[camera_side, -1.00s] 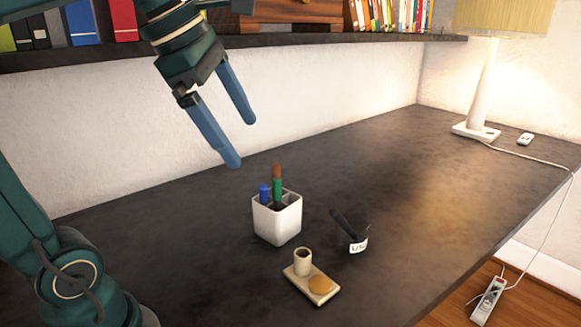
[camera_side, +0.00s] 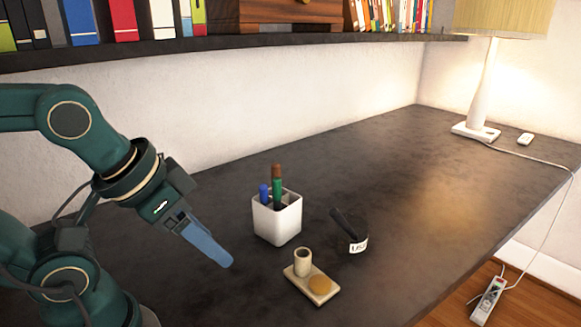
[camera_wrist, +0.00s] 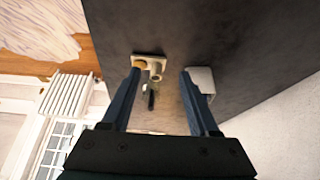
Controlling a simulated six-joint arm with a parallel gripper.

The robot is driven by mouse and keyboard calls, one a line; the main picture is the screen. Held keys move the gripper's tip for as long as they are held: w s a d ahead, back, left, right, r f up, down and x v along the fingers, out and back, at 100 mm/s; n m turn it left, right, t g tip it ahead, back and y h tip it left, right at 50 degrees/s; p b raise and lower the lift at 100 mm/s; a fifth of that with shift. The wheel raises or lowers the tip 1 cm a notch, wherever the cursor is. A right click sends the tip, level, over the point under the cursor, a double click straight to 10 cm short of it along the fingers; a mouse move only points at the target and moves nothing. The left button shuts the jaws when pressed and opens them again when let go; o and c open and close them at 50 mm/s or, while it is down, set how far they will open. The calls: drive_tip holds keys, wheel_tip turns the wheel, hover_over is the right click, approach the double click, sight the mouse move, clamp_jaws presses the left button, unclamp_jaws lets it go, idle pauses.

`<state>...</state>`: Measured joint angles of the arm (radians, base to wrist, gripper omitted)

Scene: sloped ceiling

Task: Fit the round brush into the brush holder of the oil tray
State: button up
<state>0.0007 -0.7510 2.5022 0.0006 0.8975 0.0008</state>
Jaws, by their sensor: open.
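The oil tray (camera_side: 322,293) is a small beige plate on the dark desk, with an upright round holder (camera_side: 303,260) and an amber disc (camera_side: 320,284). The holder looks empty. A stick with a brown top and green lower part (camera_side: 277,182), possibly the round brush, stands in a white divided cup (camera_side: 278,225); its lower end is hidden. My gripper (camera_side: 225,262) is open and empty, left of the cup and tray, tilted down to the right. In the wrist view, the tray (camera_wrist: 150,57) shows between my fingertips (camera_wrist: 161,72), apart from them.
A blue capped stick (camera_side: 264,195) shares the cup. A black object with a white label (camera_side: 358,246) sits right of the cup. A lamp (camera_side: 484,90) stands at the back right, and a shelf (camera_side: 300,40) runs above the desk's back. The desk's right half is mostly clear.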

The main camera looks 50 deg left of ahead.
idle(0.4)
wheel_tip(320, 180, up, 5)
drive_tip(key=n+y, duration=0.1)
hover_over(273, 166)
drive_tip(key=s+d, duration=0.2)
drive_tip(key=d, duration=0.2)
drive_tip(key=shift+d+f, duration=0.15)
drive_tip(key=shift+f, duration=0.05)
drive_tip(key=shift+n+g, duration=0.7)
drive_tip(key=shift+n, duration=0.1)
drive_tip(key=a+f, duration=0.2)
drive_tip(key=w+a+f, duration=0.1)
drive_tip(key=a+f, duration=0.1)
drive_tip(key=shift+f, duration=0.4)
drive_tip(key=shift+x, duration=2.5)
clamp_jaws()
